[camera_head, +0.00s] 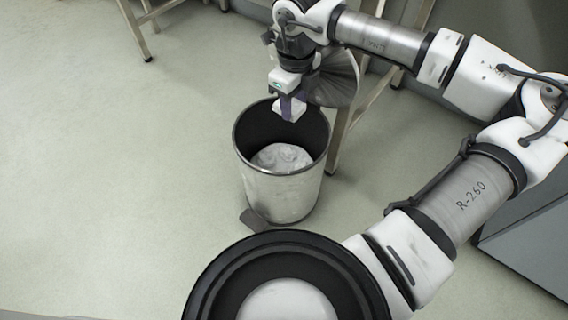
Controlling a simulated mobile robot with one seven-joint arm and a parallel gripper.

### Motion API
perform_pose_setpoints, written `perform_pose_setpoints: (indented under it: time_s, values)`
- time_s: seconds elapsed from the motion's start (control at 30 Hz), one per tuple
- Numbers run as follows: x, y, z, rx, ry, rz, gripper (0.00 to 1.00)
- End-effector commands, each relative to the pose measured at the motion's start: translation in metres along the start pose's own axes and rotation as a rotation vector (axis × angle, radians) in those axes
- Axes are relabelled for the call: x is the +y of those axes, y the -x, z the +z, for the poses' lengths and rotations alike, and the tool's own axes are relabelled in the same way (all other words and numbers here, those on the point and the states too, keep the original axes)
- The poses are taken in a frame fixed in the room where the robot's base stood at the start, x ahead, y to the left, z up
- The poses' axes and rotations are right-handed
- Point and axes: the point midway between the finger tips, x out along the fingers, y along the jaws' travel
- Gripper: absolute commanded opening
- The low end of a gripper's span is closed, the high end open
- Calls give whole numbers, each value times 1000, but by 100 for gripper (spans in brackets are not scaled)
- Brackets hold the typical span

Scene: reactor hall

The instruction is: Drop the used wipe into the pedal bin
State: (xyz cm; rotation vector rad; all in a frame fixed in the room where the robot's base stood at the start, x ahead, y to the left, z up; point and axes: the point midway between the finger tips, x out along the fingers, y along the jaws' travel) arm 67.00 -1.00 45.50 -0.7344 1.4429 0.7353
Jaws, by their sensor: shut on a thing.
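The pedal bin (270,195) is a metal cylinder with a dark rim and dark inside, standing upright on the floor. Its round lid (337,80) is raised at the back right, and its pedal (256,218) shows at the front. Pale crumpled material (281,157) lies inside the bin. My gripper (291,104) points down over the back part of the bin's opening. It is shut on a small white crumpled wipe (289,110), which hangs near rim height, above the pale material. My gripper's fingers partly hide the wipe.
Metal legs of a bench or table (350,118) stand just behind and right of the bin. A grey cabinet (530,235) is at the right. More furniture legs (139,32) are at the upper left. The floor (110,170) left of the bin is clear.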

Motion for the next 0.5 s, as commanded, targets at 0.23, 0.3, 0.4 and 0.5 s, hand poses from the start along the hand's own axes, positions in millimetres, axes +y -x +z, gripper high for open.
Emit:
perform_pose_setpoints:
  time_s: [0.23,0.3,0.4,0.5]
  values:
    - [0,-25,0,0,1,-1,22]
    - [0,-26,0,0,1,-1,22]
    - [0,-25,0,0,1,-1,22]
    - [0,-25,0,0,1,-1,22]
